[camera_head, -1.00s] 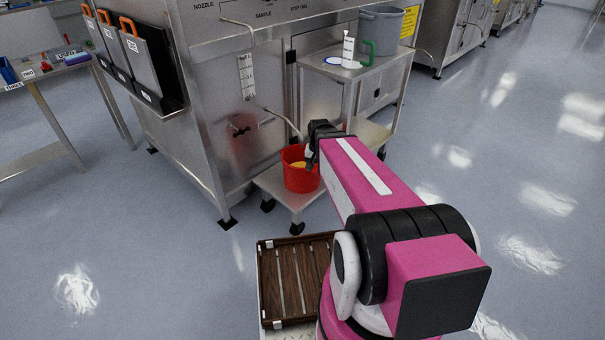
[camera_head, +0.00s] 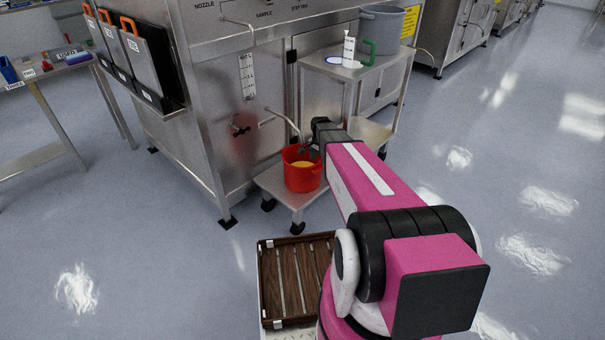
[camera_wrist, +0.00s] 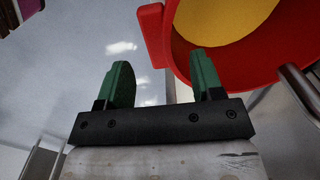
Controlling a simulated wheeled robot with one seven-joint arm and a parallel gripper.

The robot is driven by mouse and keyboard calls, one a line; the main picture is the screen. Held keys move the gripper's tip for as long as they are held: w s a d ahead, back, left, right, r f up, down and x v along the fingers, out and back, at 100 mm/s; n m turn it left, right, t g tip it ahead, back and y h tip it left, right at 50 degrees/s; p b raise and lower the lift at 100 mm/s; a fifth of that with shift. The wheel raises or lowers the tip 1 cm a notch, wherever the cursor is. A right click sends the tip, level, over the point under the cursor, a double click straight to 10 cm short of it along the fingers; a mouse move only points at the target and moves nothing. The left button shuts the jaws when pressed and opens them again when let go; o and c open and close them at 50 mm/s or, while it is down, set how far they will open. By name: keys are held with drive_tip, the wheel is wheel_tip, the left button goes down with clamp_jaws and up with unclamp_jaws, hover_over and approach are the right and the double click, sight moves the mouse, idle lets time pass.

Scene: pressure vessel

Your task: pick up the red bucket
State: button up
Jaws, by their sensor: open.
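The red bucket (camera_head: 303,177) stands upright on a low wheeled steel cart beside the large steel vessel, with yellow contents inside. It also shows at the upper right of the wrist view (camera_wrist: 185,72), with a red block-like part (camera_wrist: 151,35) projecting from its rim. My gripper (camera_wrist: 160,75) is open, its two green fingers apart with nothing held between them. In the wrist view the projecting red part lies ahead of the gap between the fingers, and the right finger overlaps the bucket's rim in the picture. In the head view my gripper (camera_head: 310,152) is at the bucket's rim, partly hidden by my wrist.
The low cart (camera_head: 272,182) carries the bucket. A thin metal pipe (camera_head: 280,118) from the steel vessel (camera_head: 205,130) runs close to the bucket. A taller steel table (camera_head: 345,78) with a grey bucket (camera_head: 381,35) stands behind.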

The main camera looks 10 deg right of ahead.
sight(319, 167)
wheel_tip(319, 167, down, 5)
drive_tip(key=shift+s+f, duration=0.1)
clamp_jaws()
idle(0.3)
